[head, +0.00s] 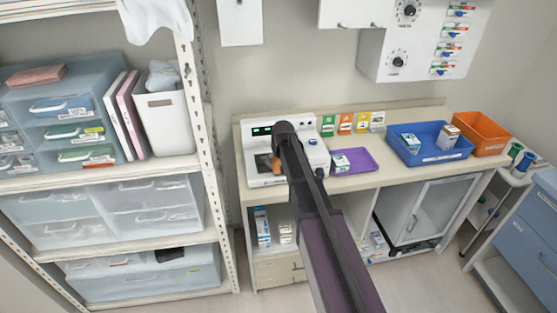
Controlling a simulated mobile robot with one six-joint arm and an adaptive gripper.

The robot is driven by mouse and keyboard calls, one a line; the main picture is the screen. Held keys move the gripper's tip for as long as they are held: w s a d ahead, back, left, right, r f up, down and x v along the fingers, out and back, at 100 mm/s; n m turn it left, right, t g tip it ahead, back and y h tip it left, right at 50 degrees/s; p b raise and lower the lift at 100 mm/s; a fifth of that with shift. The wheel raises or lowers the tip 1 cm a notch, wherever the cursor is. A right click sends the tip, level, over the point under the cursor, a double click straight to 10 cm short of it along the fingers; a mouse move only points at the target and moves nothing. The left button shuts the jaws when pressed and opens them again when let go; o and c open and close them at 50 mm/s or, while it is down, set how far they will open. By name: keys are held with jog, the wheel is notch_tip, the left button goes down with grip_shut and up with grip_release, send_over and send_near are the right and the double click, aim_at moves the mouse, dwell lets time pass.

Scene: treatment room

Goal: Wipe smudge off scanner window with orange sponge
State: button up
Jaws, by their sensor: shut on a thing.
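The scanner (256,143) is a white device with a green-lit display, standing at the left end of the counter. A dark panel on its front, likely the scanner window (263,164), shows just left of my arm. My arm reaches over the counter and covers the right part of the scanner. My gripper (277,156) is mostly hidden by the arm and is shut on the orange sponge (277,165), of which only a small bit shows. The sponge is at or just in front of the dark panel; I cannot tell whether they touch. No smudge can be made out.
A purple tray (369,164) with a small box lies right of the scanner. A blue bin (425,158) and an orange bin (484,128) stand farther right. Coloured cards (345,124) line the wall. A tall shelf (215,185) stands close on the left.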

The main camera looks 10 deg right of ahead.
jog(key=shift+f+b, duration=0.65)
jog(key=shift+f, duration=0.05)
jog(key=shift+w, duration=0.1)
jog(key=shift+w+r, duration=0.1)
jog(key=shift+w, duration=1.55)
jog(key=shift+w, duration=1.7)
jog(key=shift+w, duration=0.1)
jog(key=shift+w, duration=1.65)
jog(key=shift+a, duration=0.15)
